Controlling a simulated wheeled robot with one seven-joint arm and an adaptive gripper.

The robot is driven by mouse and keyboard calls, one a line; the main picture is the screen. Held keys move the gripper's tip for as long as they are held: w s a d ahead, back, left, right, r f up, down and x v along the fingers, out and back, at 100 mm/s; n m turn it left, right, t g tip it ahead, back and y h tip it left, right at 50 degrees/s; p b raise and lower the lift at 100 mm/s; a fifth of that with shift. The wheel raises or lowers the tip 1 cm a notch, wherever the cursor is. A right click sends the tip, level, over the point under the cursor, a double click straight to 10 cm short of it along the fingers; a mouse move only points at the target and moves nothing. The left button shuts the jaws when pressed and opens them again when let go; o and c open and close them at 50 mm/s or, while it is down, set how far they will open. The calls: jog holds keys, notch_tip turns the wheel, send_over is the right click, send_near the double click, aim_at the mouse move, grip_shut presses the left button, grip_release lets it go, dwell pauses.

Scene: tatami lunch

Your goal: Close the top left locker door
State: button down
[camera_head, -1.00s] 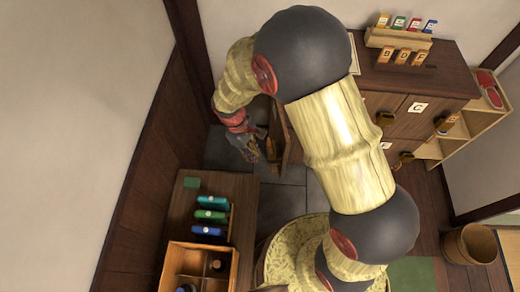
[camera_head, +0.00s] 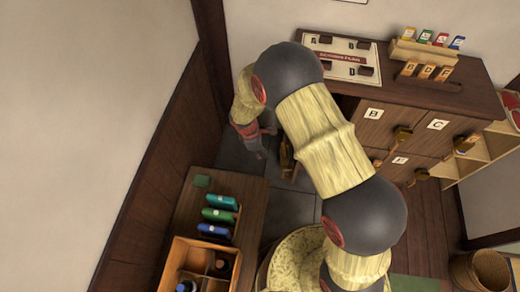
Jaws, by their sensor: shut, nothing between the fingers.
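The wooden locker cabinet (camera_head: 440,100) stands against the back wall at the upper right. Its doors B (camera_head: 374,118) and C (camera_head: 437,128) in the upper row look shut. The top left door (camera_head: 293,168) stands swung out from the cabinet. It shows nearly edge-on, with a brass-coloured fitting, and my arm covers its upper part. My gripper (camera_head: 263,152) is shut and empty, pointing down just left of this door. Whether it touches the door I cannot tell. My arm also hides the opening behind.
A low wooden table (camera_head: 255,195) with coloured boxes and an open wooden crate (camera_head: 170,275) stands at lower left. A board (camera_head: 345,44) and card racks lie on the cabinet. A shelf and bucket (camera_head: 480,270) are at right. Dark floor shows between table and cabinet.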

jog(key=shift+s+d+f+b, duration=0.1)
jog(key=shift+d+f, duration=0.4)
jog(key=shift+d, duration=0.3)
jog(key=shift+w+d+f+b, duration=0.1)
jog(key=shift+d+f, duration=0.4)
jog(key=shift+d, duration=0.3)
jog(key=shift+s+d+f+b, duration=0.1)
jog(key=shift+d+f, duration=0.4)
jog(key=shift+d, duration=0.3)
jog(key=shift+d, duration=0.15)
